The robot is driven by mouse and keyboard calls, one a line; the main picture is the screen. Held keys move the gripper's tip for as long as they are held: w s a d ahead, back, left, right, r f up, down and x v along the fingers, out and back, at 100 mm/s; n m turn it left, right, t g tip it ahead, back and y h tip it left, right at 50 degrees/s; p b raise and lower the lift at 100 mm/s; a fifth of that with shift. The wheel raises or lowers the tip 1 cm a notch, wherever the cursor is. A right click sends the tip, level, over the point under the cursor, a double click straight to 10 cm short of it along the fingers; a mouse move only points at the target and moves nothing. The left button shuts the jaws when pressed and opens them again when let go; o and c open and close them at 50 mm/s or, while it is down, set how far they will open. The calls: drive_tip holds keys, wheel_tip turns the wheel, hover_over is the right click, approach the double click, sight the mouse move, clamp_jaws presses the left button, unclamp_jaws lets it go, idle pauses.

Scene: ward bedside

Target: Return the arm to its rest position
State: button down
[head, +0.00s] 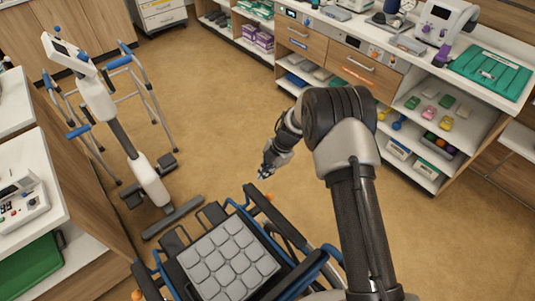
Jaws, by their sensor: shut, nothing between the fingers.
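My arm rises from the lower right of the head view and bends at a dark joint near the middle. My gripper (265,172) hangs at the end of the forearm, left of that joint, over the open floor. It is small in the picture and appears shut, with nothing held in it. It is beyond the upper edge of the wheelchair (229,262) in the picture, apart from its frame as far as this view shows.
The wheelchair with a grey padded cushion is close at the bottom. A counter with shelves (430,71) runs along the right. The brown floor (215,110) between is clear.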

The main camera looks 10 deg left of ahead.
drive_tip(key=w+d+r+m+t+y, duration=0.1)
drive_tip(key=w+r+m+t, duration=0.3)
drive_tip(key=r, duration=0.7)
drive_tip(key=w+d+r+m+t, duration=0.1)
drive_tip(key=w+r+m+t, duration=0.15)
drive_tip(key=w+r, duration=0.65)
drive_tip(key=s+d+r+m+t+h, duration=0.2)
drive_tip(key=d+r+m+t, duration=0.15)
drive_tip(key=d+r, duration=0.5)
drive_tip(key=s+d+r+m+t+h, duration=0.2)
drive_tip(key=d+r+m, duration=0.25)
drive_tip(key=r, duration=0.65)
drive_tip(key=s+d+r+m+g+h, duration=0.1)
drive_tip(key=s+d+r+m+h, duration=0.1)
drive_tip(key=s+d+m, duration=0.5)
drive_tip(key=s+d+r+m+g+h, duration=0.15)
drive_tip(key=s+d, duration=0.35)
drive_tip(key=s, duration=0.6)
drive_tip(key=s+a+f+m+g+y, duration=0.1)
drive_tip(key=s+a+f+m+g, duration=0.1)
drive_tip(key=s, duration=0.9)
drive_tip(key=s+a+f+m+g+y, duration=0.1)
drive_tip(key=s+f, duration=0.3)
drive_tip(key=s, duration=0.7)
drive_tip(key=shift+s+a+f+m+g+y, duration=0.2)
drive_tip(key=shift+a+f+m+g+y, duration=0.2)
drive_tip(key=shift+a+m, duration=0.35)
